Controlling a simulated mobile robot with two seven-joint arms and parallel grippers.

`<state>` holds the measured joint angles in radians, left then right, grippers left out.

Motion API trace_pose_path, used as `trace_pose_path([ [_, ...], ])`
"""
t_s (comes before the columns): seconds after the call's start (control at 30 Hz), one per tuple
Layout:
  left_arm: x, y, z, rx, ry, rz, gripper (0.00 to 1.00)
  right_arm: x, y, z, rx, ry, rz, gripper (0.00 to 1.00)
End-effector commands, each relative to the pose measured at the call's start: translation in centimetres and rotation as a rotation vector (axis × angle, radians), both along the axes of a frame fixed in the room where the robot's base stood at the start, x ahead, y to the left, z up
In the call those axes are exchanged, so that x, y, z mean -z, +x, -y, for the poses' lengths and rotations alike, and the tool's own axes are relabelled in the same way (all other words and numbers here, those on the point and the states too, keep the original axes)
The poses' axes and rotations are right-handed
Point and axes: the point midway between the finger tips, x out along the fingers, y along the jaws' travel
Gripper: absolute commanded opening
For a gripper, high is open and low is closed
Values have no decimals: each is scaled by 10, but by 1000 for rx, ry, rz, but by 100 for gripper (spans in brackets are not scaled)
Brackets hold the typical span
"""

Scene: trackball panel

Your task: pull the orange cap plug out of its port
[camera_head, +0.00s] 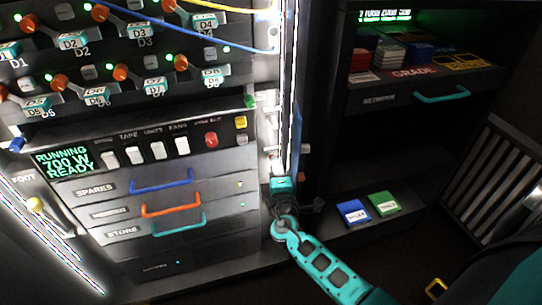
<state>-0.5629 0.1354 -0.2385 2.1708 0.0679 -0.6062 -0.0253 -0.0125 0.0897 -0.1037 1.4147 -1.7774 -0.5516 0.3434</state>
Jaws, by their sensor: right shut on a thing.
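My right gripper (279,164) reaches up from the bottom to the lower part of the narrow port strip (269,98), beside the bright vertical light bar. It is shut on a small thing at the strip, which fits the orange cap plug. Its fingers and the glare hide most of that plug, and I cannot tell whether it still sits in its port. My left gripper is not in view.
Left of the strip stands a rack with orange knobs, switches and drawers with blue, orange (171,210) and teal handles. Blue and yellow cables (200,38) cross its top. At right, a dark cabinet has a teal-handled drawer (442,95); blue and green boxes (384,202) lie below.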

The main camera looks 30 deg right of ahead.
Motion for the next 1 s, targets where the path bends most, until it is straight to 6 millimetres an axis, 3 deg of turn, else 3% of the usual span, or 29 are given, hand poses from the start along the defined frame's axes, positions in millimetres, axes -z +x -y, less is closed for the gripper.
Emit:
trace_pose_path([
  [1.0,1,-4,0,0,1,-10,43,0,-40,-10,0,0,0,0],
])
